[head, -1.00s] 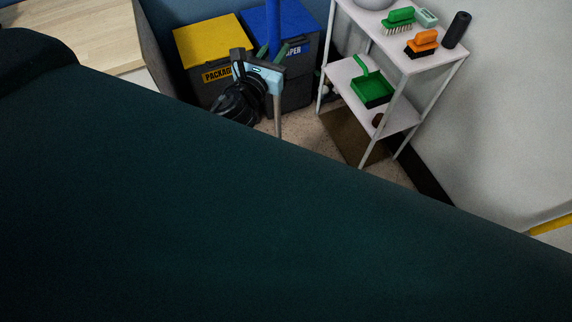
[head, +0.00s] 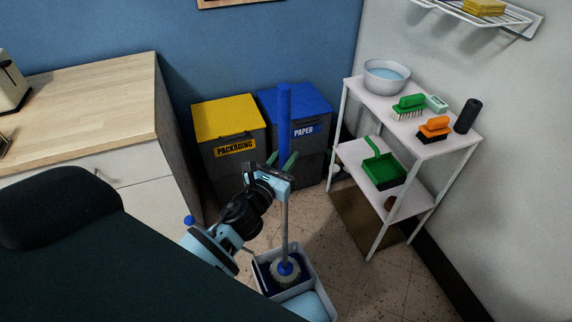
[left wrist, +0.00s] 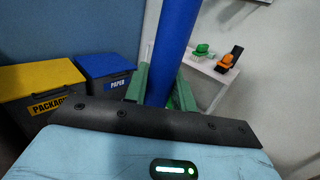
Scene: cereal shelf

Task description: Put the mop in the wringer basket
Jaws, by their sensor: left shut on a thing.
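The mop (head: 284,115) stands nearly upright, with a blue upper handle, a grey pole and a round pale head (head: 286,271) with a blue centre. My left gripper (head: 283,163) is shut on the handle; its green fingers (left wrist: 160,88) lie on both sides of the blue handle (left wrist: 176,40) in the left wrist view. The pale bucket (head: 320,283) is on the floor, with a dark blue compartment around the mop head that seems to be the wringer basket. The head appears within its rim; I cannot tell whether it rests on the bottom. My right gripper is out of view.
Yellow-lidded (head: 226,117) and blue-lidded (head: 312,97) bins stand behind the mop. A white shelf (head: 410,142) with brushes, a bowl and a green dustpan stands to the right. A wooden counter (head: 85,100) is at left. Floor between bucket and shelf is clear.

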